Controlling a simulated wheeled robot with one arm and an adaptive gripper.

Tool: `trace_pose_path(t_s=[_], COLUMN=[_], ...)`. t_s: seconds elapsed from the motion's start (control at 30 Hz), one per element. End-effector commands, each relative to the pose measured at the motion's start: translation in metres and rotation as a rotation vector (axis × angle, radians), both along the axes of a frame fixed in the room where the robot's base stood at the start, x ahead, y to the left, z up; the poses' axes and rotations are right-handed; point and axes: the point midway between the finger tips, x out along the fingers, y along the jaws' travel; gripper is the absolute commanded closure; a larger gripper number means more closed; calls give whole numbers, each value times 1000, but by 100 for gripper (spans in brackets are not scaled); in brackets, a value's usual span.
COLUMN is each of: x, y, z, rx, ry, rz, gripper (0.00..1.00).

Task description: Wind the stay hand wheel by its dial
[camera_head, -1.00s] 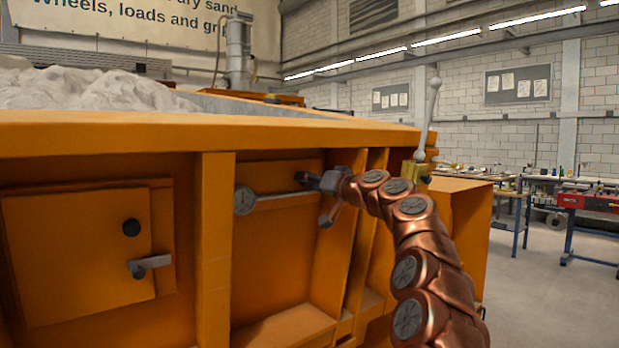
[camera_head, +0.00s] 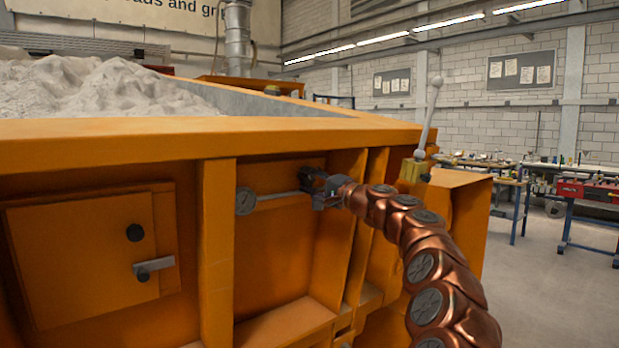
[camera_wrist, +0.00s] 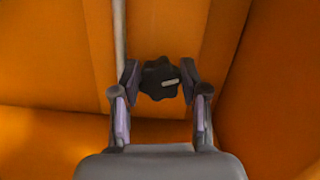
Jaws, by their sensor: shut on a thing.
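The stay hand wheel (camera_wrist: 159,78) is a black lobed knob with a pale bar-shaped mark, seen in the wrist view against the orange wall. My gripper (camera_wrist: 160,80) has one finger on each side of it and is shut on it. In the head view my gripper (camera_head: 318,185) is at the orange recess and mostly hides the wheel. The round grey dial (camera_head: 245,201) sits at the left end of a thin pale rod (camera_head: 278,196) that runs right towards my gripper. The dial's markings are too small to read.
The orange sandbed wall (camera_head: 219,250) has upright ribs around the recess. A panel door (camera_head: 75,250) with a black knob and a grey latch is at left. A ball-topped lever (camera_head: 430,115) rises at the corner, right of my gripper. Open floor lies to the right.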

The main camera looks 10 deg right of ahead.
Motion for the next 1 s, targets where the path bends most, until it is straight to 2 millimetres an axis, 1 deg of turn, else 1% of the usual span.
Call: trace_pose_path(t_s=[0.03, 0.13, 0.4, 0.93, 0.97, 1.0], x=[0, 0, 0, 0, 0, 0], y=[0, 0, 1, 1, 1, 1], z=[3, 2, 1, 0, 0, 0], rx=[30, 79, 158, 175, 175, 175], ry=[13, 38, 78, 88, 88, 88], rz=[5, 15, 32, 36, 36, 36], gripper=[91, 91, 91, 91, 54, 50])
